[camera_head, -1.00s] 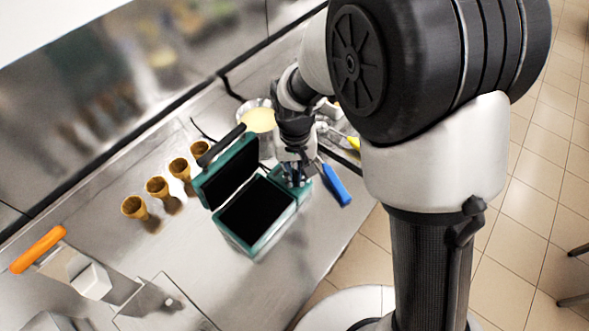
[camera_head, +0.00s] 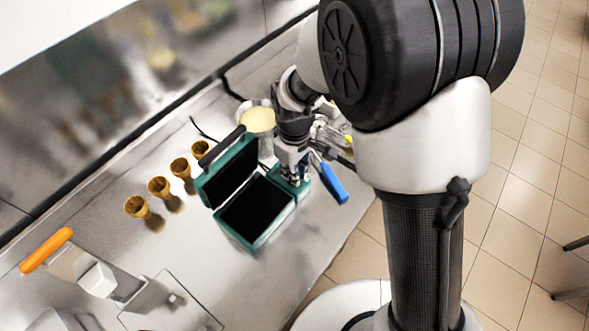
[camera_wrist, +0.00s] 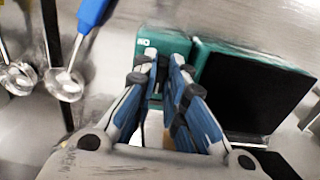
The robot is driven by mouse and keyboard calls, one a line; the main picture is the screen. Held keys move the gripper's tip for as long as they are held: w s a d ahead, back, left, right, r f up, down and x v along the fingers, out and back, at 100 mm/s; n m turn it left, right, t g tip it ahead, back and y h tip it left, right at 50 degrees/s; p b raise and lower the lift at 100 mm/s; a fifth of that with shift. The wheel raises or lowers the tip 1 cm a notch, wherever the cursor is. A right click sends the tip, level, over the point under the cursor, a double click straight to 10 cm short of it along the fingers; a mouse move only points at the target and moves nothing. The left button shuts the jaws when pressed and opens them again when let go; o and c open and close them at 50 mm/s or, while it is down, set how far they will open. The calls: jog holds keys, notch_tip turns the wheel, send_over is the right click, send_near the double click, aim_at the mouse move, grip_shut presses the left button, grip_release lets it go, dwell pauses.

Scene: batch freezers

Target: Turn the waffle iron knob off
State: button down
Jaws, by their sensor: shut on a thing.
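The waffle iron (camera_head: 252,238) is a teal box with black plates. It stands open on the steel counter, its lid (camera_head: 228,170) raised on the left side. Its teal control end (camera_head: 303,187) is at the upper right of the base. My gripper (camera_head: 293,177) points down at this control end. In the wrist view my gripper's blue-grey fingers (camera_wrist: 166,62) reach over the control end (camera_wrist: 160,42), beside the black plate (camera_wrist: 250,92). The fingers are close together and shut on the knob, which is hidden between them. Which way the knob points cannot be seen.
Several waffle cones (camera_head: 158,187) stand left of the waffle iron. A bowl of pale batter (camera_head: 258,118) is behind it. A blue-handled utensil (camera_head: 334,184) lies to the right, and ladles (camera_wrist: 64,84) show in the wrist view. An orange-handled tool (camera_head: 46,250) is at the far left.

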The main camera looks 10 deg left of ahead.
jog(key=shift+n, duration=0.3)
jog(key=c, duration=1.6)
grip_release()
jog(key=shift+c, duration=0.2)
notch_tip(320, 180, up, 12)
